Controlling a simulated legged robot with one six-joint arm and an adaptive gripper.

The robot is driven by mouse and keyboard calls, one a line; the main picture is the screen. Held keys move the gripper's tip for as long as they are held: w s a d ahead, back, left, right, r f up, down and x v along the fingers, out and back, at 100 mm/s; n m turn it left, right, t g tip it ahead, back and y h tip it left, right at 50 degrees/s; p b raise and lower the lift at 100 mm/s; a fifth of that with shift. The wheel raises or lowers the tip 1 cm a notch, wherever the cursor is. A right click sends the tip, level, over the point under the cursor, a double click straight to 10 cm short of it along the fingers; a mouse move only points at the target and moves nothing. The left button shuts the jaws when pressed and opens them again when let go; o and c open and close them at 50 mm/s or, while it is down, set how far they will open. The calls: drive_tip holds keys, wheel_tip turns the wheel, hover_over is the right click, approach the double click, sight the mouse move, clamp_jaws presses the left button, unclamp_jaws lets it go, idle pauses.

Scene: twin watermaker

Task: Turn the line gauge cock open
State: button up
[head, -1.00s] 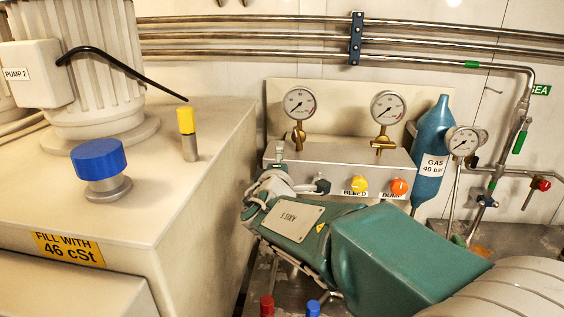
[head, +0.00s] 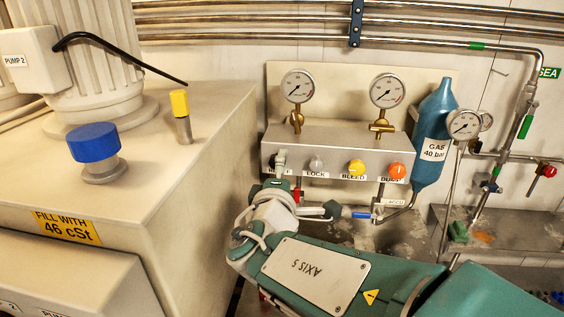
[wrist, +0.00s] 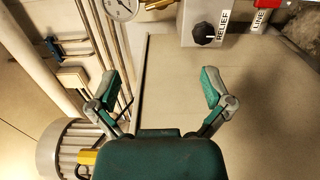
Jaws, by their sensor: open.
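Two round gauges stand on the grey panel box, the left gauge (head: 297,86) and the right gauge (head: 387,90). Each has a brass cock below it, the left cock (head: 297,121) and the right cock (head: 382,126). I cannot read which gauge is the line gauge. My gripper (head: 306,186) is open and empty, in front of the box's lower left and below the left cock. In the wrist view its fingers (wrist: 160,88) are spread; brass (wrist: 158,4) and part of a gauge show at the top edge.
The box front carries the RELIEF knob (wrist: 203,33), a grey LOCK knob (head: 316,163), yellow BLEED knob (head: 356,168) and orange DUMP knob (head: 397,171). A blue gas bottle (head: 434,135) stands right. A tank with a blue cap (head: 94,142) fills the left.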

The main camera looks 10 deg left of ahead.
drive_tip(key=shift+s+a, duration=0.15)
drive_tip(key=shift+a, duration=0.1)
drive_tip(key=shift+a+f+n, duration=0.1)
drive_tip(key=shift+a+n, duration=0.2)
drive_tip(key=shift+a, duration=0.25)
drive_tip(key=c, duration=0.6)
drive_tip(key=n, duration=2)
approach(296, 125)
drive_tip(key=shift+c, duration=0.2)
drive_tip(key=w, duration=1.1)
drive_tip(key=shift+w+d, duration=0.1)
clamp_jaws()
